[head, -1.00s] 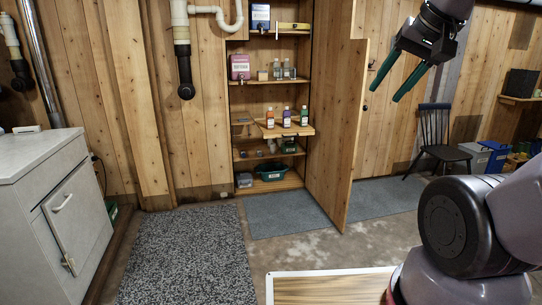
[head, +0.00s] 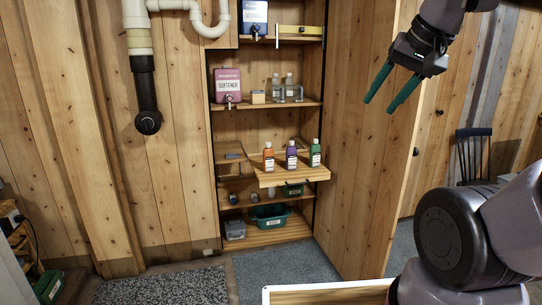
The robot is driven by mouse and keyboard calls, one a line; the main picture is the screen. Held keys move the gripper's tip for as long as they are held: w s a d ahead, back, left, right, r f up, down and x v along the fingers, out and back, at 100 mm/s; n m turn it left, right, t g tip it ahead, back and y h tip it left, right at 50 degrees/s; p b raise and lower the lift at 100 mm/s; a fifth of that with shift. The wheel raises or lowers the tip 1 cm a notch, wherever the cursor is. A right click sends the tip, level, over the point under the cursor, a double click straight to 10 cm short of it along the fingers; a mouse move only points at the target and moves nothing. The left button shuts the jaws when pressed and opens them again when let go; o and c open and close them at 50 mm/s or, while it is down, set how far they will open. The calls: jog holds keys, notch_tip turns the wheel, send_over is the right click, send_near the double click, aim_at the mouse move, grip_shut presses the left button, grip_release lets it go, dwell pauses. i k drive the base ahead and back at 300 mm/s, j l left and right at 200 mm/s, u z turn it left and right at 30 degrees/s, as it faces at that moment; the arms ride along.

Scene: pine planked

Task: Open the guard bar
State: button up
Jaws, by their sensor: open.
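A thin grey metal bar (head: 290,99) shows at the front of the shelf with two clear bottles, inside the open wooden cabinet. It may be the guard bar; it is too small to be sure or to tell its state. My gripper (head: 379,106) is at the upper right, in front of the tall wooden cabinet door (head: 360,150). Its two green fingers are apart and hold nothing. It appears well short of the shelves and touches nothing.
A pulled-out board (head: 290,177) juts from the cabinet with orange, purple and green bottles on it. A pink softener box (head: 228,86) stands on the shelf above. The door stands swung out on the right. A dark pipe (head: 146,95) hangs at left. A grey mat (head: 165,287) lies in front.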

aim_at(282, 29)
jog(key=i+j+z, duration=0.1)
jog(key=i, duration=1.1)
